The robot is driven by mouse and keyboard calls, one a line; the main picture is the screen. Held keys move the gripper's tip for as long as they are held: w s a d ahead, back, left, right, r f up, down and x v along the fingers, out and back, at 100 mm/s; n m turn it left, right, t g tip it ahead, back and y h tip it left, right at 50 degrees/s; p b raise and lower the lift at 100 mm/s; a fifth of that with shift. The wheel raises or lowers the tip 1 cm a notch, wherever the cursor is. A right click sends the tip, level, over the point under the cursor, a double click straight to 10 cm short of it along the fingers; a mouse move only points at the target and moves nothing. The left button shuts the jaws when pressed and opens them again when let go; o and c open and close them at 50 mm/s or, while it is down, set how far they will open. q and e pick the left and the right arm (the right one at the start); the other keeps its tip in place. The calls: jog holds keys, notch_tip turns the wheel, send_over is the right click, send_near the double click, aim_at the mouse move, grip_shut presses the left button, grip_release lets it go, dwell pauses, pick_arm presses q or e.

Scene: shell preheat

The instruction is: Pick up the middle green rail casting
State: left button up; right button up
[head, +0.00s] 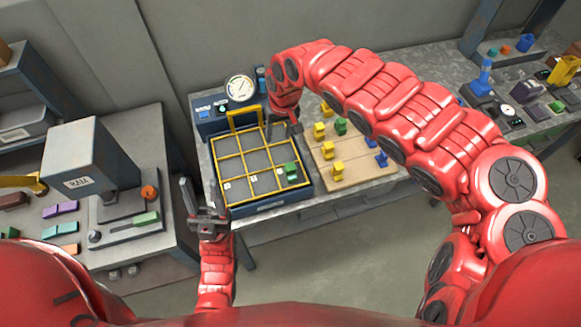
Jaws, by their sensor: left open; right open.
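A green casting (341,125) stands on the wooden board (368,173) at the right part of the middle bench, just left of my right arm. Another green casting (292,172) sits in the near right cell of the yellow-gridded tray (262,207). My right gripper (293,126) hangs over the far right part of the tray, left of the board's green casting and apart from it; it is open and empty. My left gripper (203,197) is open and empty, beside the tray's left edge. My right arm hides part of the board's far right.
Several yellow castings (338,171) stand on the board's left, and blue ones (381,160) on its right. A pressure gauge (240,88) rises behind the tray. A ram press (86,160) stands on the left bench. Most tray cells look empty.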

aim_at(291, 167)
jog(key=s+d+h, duration=0.1)
jog(key=s+d, duration=0.1)
jog(key=d, duration=0.2)
jog(key=shift+g, duration=0.4)
jog(key=f+b, duration=1)
jog(key=shift+s+a+f, duration=0.15)
jog(key=shift+a+f, duration=0.05)
jog(key=shift+f+b, duration=0.4)
jog(key=shift+f, duration=0.6)
jog(key=shift+a+f+b, duration=0.15)
jog(key=shift+f+b, duration=0.3)
jog(key=shift+f, duration=2.1)
grip_shut()
